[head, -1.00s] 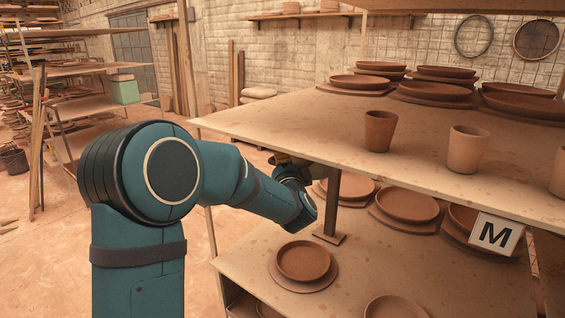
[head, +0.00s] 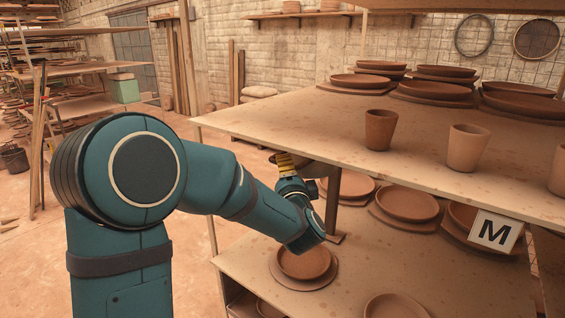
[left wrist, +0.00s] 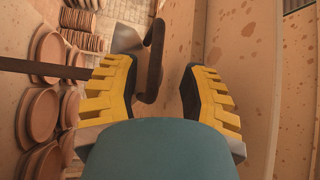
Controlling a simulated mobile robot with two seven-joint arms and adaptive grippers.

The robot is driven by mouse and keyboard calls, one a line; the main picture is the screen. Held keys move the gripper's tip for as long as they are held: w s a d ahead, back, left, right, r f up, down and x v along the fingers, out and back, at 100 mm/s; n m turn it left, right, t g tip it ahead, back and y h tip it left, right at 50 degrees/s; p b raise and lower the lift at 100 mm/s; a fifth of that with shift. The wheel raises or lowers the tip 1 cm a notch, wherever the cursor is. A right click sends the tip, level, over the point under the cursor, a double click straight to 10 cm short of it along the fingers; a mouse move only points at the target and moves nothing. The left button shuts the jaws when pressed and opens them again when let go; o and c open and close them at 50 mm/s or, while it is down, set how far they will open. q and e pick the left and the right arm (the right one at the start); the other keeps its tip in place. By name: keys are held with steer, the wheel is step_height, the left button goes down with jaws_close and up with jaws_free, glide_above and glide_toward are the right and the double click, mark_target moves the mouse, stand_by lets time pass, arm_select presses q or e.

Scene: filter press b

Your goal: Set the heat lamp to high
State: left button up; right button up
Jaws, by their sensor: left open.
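My left gripper (head: 284,160) shows its yellow fingers just under the left edge of the upper shelf board. In the left wrist view, the same gripper (left wrist: 158,92) is open, with one yellow finger on each side. A dark brown lever-like part (left wrist: 151,60) with a curved end lies between and just beyond the fingers, nearer the left one. I cannot tell whether it touches that finger. A brown piece also shows beside the gripper in the head view (head: 318,172). I cannot make out a heat lamp or its setting marks. My right gripper is not in view.
The upper board (head: 300,130) carries cups (head: 380,130) and stacked plates. The lower board (head: 400,270) holds more plates (head: 304,260), close below my forearm. A metal post (head: 332,210) stands between the boards.

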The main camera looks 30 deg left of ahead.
arm_select(q)
steer(key=v, duration=0.6)
steer(key=shift+f, duration=0.1)
stand_by(0.3)
steer(key=d+f+n+g+h+b, duration=0.1)
steer(key=d+f+h, duration=0.3)
steer(key=f, duration=0.6)
steer(key=d+f+n+g+h+b, duration=0.1)
steer(key=d+f+h, duration=0.25)
steer(key=f, duration=0.65)
steer(key=d+f+n+g+h+b, duration=0.1)
steer(key=d+f+h, duration=0.3)
steer(key=f, duration=0.5)
steer(key=s+d+f+n+g+h+b, duration=0.1)
steer(key=s+d+f+n+g+h, duration=0.1)
steer(key=s+f, duration=0.7)
steer(key=s+d+f+n+g+h+b, duration=0.2)
steer(key=s+d+f+n+g+h, duration=0.1)
steer(key=s+d+f+n+g, duration=0.2)
steer(key=s+d+f+g, duration=0.2)
steer(key=s+f, duration=0.2)
steer(key=f, duration=0.2)
steer(key=shift+d+g, duration=0.3)
steer(key=shift+g, duration=0.1)
steer(key=shift+w+a+f, duration=0.1)
